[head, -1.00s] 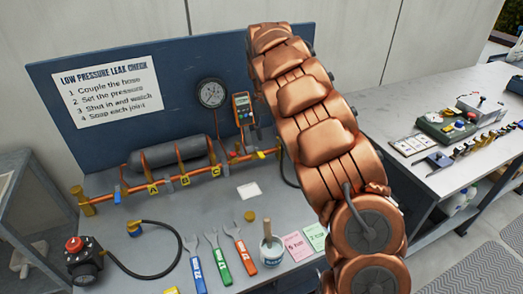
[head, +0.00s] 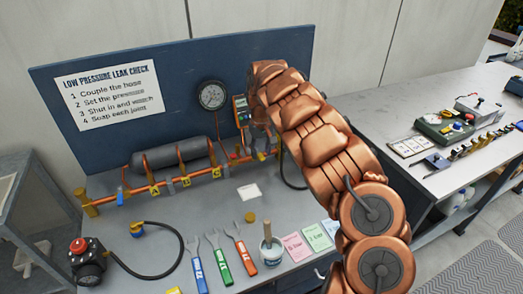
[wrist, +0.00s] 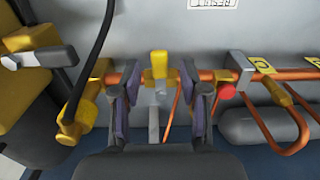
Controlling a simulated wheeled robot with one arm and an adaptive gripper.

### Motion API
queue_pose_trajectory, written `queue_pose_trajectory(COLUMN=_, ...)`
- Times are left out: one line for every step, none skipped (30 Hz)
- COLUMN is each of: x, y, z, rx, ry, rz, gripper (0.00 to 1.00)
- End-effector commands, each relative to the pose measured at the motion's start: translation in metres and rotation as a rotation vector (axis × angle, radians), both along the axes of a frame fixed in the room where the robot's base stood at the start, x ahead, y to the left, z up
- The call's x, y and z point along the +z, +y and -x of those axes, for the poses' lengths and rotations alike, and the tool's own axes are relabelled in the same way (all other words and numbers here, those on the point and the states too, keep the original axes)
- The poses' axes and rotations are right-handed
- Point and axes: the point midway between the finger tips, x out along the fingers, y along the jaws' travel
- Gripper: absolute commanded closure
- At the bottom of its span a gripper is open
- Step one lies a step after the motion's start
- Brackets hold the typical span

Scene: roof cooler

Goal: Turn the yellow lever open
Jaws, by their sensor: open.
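In the wrist view, the yellow lever (wrist: 159,66) sits on the copper pipe (wrist: 262,66). My gripper (wrist: 159,80) is open, with one finger on each side of the lever. A gap shows between the lever and each finger. In the head view, my gripper (head: 258,145) is at the right end of the copper pipe (head: 205,174), below the meter. My arm and gripper hide most of the lever there.
The orange meter (head: 241,110) hangs close beside my wrist, next to the round gauge (head: 212,95). A red knob (wrist: 227,91) sits near my gripper. The grey cylinder (head: 172,155) stands behind the pipe. Wrenches (head: 219,265) and a cup (head: 270,252) occupy the bench front.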

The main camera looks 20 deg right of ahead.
Motion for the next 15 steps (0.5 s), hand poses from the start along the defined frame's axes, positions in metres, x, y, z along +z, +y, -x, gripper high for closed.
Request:
queue_pose_trajectory(x=-0.0036, y=-0.0009, z=0.0008, rx=-0.002, ry=0.002, rz=0.000, gripper=0.56)
queue_pose_trajectory(x=-0.0059, y=-0.0012, z=0.0007, rx=-0.002, ry=0.002, rz=0.000, gripper=0.56)
queue_pose_trajectory(x=-0.0082, y=-0.0012, z=0.0005, rx=-0.002, ry=0.000, rz=0.000, gripper=0.56)
queue_pose_trajectory(x=-0.0094, y=-0.0012, z=0.0003, rx=-0.002, ry=0.000, rz=0.000, gripper=0.56)
queue_pose_trajectory(x=-0.0102, y=-0.0011, z=0.0001, rx=-0.002, ry=-0.001, rz=0.000, gripper=0.56)
queue_pose_trajectory(x=-0.0107, y=-0.0009, z=0.0000, rx=-0.002, ry=-0.002, rz=0.000, gripper=0.56)
queue_pose_trajectory(x=-0.0109, y=-0.0009, z=-0.0001, rx=-0.002, ry=-0.002, rz=0.000, gripper=0.56)
queue_pose_trajectory(x=-0.0109, y=-0.0008, z=-0.0001, rx=-0.002, ry=-0.002, rz=0.000, gripper=0.56)
queue_pose_trajectory(x=-0.0107, y=-0.0008, z=-0.0002, rx=-0.001, ry=-0.002, rz=0.000, gripper=0.56)
queue_pose_trajectory(x=-0.0106, y=-0.0008, z=-0.0002, rx=-0.002, ry=-0.002, rz=0.000, gripper=0.56)
queue_pose_trajectory(x=-0.0106, y=-0.0007, z=-0.0002, rx=-0.001, ry=-0.002, rz=0.000, gripper=0.56)
queue_pose_trajectory(x=-0.0105, y=-0.0007, z=-0.0003, rx=-0.001, ry=-0.002, rz=0.000, gripper=0.60)
queue_pose_trajectory(x=-0.0104, y=-0.0007, z=-0.0002, rx=-0.001, ry=-0.002, rz=0.000, gripper=0.64)
queue_pose_trajectory(x=-0.0104, y=-0.0006, z=-0.0002, rx=-0.001, ry=-0.002, rz=0.000, gripper=0.67)
queue_pose_trajectory(x=-0.0104, y=-0.0006, z=-0.0003, rx=-0.001, ry=-0.002, rz=0.000, gripper=0.71)
